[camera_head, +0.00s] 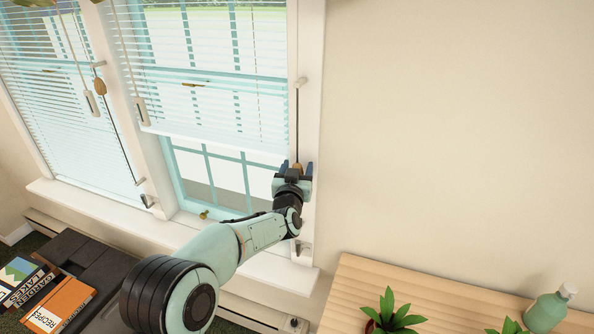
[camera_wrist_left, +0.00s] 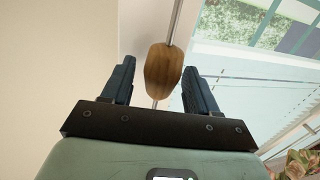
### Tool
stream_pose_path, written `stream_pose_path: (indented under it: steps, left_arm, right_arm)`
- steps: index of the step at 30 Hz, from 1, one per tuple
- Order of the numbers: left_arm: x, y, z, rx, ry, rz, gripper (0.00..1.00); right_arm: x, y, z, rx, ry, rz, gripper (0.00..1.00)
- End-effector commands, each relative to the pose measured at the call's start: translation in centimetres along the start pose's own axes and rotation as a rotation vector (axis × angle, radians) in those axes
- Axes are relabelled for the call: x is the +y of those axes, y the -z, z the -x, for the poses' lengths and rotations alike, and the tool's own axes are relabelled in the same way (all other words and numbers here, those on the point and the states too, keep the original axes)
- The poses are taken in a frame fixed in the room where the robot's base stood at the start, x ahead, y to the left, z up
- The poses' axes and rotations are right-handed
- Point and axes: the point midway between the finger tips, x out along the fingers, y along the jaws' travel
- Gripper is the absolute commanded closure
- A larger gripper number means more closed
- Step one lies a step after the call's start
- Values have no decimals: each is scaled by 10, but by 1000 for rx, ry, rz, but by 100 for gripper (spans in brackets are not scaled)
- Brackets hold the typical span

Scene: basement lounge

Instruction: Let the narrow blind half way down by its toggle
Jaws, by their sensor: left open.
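The narrow blind (camera_head: 205,85) hangs over the right window, its slats lowered over the upper part and its bottom edge above the lower panes. Its wooden toggle (camera_head: 297,168) is on a thin vertical rod or cord (camera_head: 298,120) on the window's right frame. My left gripper (camera_head: 296,172) is at the toggle, open. In the left wrist view the brown oval toggle (camera_wrist_left: 163,70) sits between the two dark fingers, with a gap visible on each side. My right gripper is not in view.
A wider blind (camera_head: 50,100) with its own wooden toggle (camera_head: 99,87) hangs at left. The white sill (camera_head: 110,211) runs below the windows. A wooden top (camera_head: 390,275) with a plant (camera_head: 390,312) and a green bottle (camera_head: 546,311) stands at lower right. Books (camera_head: 60,305) lie lower left.

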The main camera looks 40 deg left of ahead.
Motion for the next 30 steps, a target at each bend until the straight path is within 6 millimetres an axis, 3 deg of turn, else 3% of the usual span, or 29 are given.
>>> stream_pose_path:
  steps: [7, 15, 21, 30]
  left_arm:
    - [0, 0, 22, 1, -2, 5, 41]
    - [0, 0, 84, 0, -2, 4, 41]
    - [0, 0, 118, 0, -1, 2, 41]
    - [0, 0, 134, 0, 0, 0, 41]
  right_arm:
    - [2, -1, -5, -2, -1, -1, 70]
    - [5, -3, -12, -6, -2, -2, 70]
    - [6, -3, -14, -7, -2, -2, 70]
    - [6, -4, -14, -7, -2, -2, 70]
